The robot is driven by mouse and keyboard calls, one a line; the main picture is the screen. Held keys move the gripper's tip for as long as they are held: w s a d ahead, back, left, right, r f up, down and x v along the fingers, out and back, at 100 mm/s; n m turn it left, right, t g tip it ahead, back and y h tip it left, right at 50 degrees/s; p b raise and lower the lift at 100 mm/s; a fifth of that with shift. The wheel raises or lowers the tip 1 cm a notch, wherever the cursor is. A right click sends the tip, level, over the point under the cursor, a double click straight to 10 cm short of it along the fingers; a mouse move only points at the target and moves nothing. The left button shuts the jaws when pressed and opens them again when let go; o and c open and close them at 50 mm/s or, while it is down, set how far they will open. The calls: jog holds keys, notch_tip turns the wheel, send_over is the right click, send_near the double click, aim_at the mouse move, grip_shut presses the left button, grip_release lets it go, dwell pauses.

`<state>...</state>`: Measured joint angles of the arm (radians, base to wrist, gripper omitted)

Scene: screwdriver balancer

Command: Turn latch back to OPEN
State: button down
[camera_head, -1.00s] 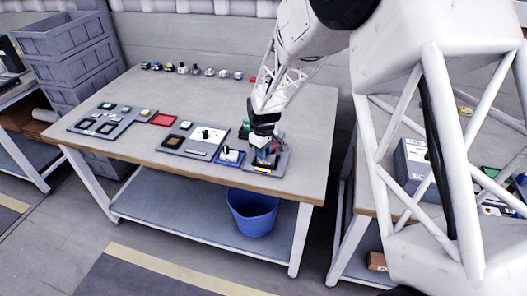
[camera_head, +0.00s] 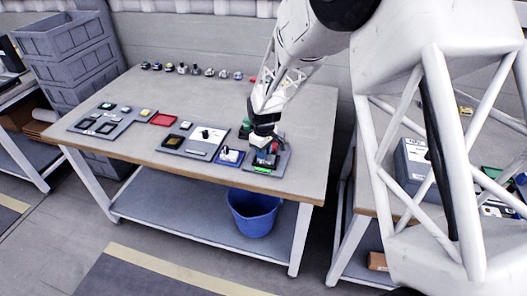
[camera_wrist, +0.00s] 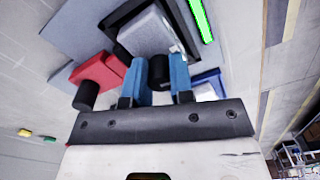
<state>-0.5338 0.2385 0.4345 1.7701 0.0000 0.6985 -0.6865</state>
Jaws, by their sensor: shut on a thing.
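My gripper (camera_head: 264,143) is at the grey station plate (camera_head: 283,160) at the right front of the table. In the wrist view, its two blue fingers (camera_wrist: 161,76) are shut on a black knob (camera_wrist: 158,71), which I take to be the latch. The knob stands beside a grey block (camera_wrist: 150,32) in a black holder. A red block (camera_wrist: 98,70) with a black cylinder is just left of the fingers. A lit green strip (camera_wrist: 201,18) is on the plate's edge; it also shows in the head view (camera_head: 263,170). The latch's marking cannot be read.
A blue fixture (camera_head: 230,157) with a white part and black knob is left of the station. Several small parts line the back edge. The table's middle is clear.

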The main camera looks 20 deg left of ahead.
jog(key=shift+n, duration=0.4)
dwell(3.9)
jog(key=c, duration=1)
grip_release()
jog(key=shift+r, duration=0.15)
jog(key=shift+r, duration=3.8)
